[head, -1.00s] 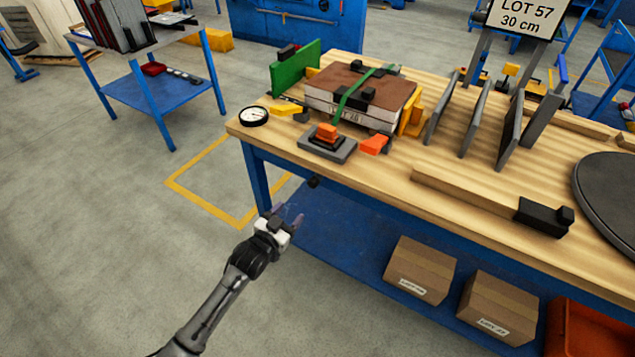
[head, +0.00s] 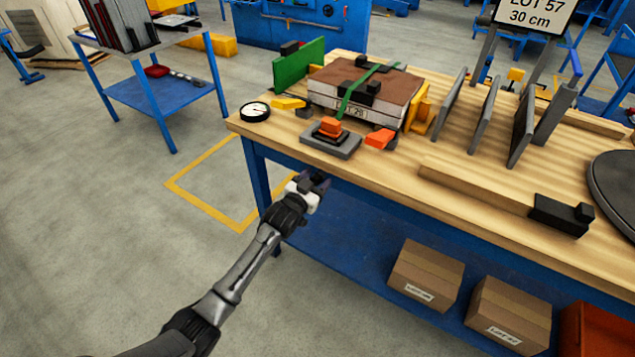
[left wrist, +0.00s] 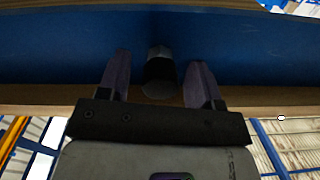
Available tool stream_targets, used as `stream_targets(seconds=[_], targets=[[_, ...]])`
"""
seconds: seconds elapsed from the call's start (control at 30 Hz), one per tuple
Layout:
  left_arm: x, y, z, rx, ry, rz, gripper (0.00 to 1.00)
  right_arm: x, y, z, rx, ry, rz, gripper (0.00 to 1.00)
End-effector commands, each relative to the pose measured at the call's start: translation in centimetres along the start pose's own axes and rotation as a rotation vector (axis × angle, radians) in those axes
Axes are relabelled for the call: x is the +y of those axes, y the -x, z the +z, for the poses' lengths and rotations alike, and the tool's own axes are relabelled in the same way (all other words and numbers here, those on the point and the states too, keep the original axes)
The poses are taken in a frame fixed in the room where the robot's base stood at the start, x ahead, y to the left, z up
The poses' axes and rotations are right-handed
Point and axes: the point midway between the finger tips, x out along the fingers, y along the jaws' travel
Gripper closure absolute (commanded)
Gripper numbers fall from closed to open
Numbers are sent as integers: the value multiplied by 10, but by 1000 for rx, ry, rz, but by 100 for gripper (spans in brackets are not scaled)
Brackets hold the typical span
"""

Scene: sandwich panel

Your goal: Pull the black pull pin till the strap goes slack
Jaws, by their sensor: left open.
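The black pull pin (left wrist: 159,72) shows in the left wrist view as a short dark knob sticking out near the blue underside of the bench. My left gripper (head: 316,181) is open, below the front edge of the bench. In the left wrist view its two fingers stand on either side of the pin, with a gap on each side. In the head view the gripper hides the pin. The green strap (head: 347,101) runs over the brown-topped panel stack (head: 390,82) and down its front towards the orange-topped clamp block (head: 331,129). My right gripper is not in view.
The wooden bench top (head: 460,205) overhangs just above my left gripper. A round dial gauge (head: 255,112) lies at its left corner. Cardboard boxes (head: 425,275) stand on the blue lower shelf (head: 345,245). The floor left of the bench is open.

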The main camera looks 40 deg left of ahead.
Motion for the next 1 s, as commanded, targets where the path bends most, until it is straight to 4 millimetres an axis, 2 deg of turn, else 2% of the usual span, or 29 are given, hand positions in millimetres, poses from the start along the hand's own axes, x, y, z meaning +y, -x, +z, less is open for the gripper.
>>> stream_targets(seconds=[0.17,0.5,1.0], targets=[[0,-8,0,0,-1,0,41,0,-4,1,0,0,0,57],[0,-9,0,-1,-1,0,42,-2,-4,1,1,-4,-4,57],[0,-9,0,-1,0,0,90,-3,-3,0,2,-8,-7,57]])
